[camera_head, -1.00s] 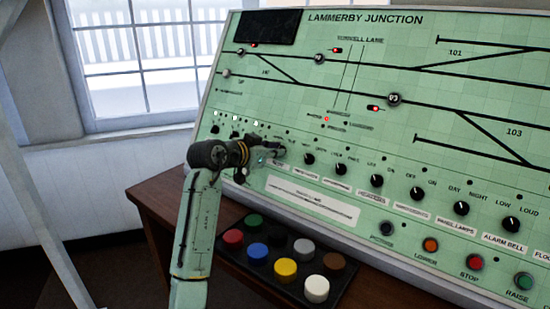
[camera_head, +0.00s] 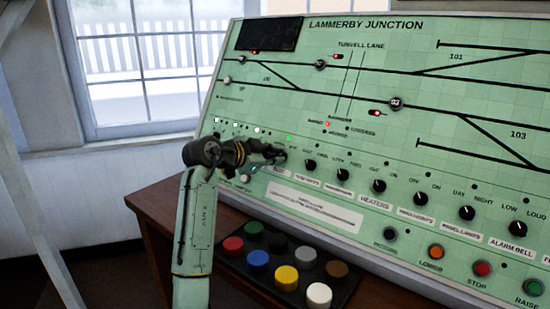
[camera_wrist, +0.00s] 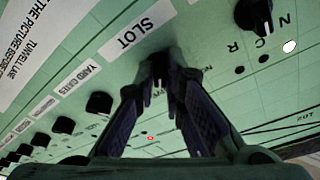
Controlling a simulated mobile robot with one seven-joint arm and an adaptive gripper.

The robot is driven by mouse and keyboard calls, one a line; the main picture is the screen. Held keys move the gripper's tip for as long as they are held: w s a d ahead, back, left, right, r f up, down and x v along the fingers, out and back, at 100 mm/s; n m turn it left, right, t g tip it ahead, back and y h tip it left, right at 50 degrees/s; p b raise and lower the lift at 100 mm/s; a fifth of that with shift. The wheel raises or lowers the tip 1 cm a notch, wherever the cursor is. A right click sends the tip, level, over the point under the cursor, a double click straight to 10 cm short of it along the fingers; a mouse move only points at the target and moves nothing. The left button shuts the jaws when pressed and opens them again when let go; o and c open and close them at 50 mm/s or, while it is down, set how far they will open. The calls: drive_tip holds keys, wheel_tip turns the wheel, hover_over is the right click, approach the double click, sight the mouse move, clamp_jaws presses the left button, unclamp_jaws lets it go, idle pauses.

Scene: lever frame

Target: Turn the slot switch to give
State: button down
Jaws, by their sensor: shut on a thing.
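The slot switch (camera_wrist: 158,70) is a small dark knob on the green panel, beside the white SLOT label (camera_wrist: 140,32) in the wrist view. My gripper (camera_wrist: 160,78) is shut on it, one finger on each side. A short pale mark shows on the knob between the fingers; which position it points to I cannot tell. In the head view my gripper (camera_head: 277,155) covers the knob at the left of the lower switch row. A green lamp (camera_head: 289,138) is lit just above it.
More black knobs stand to the right, the nearest (camera_head: 310,165) close to my gripper. A tray (camera_head: 350,290) of coloured round caps lies below on the brown desk. Another knob (camera_wrist: 254,16) with N, C and R marks is beside the slot switch in the wrist view.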

drive_tip(key=c, duration=1.7)
unclamp_jaws()
drive_tip(key=v, duration=1.2)
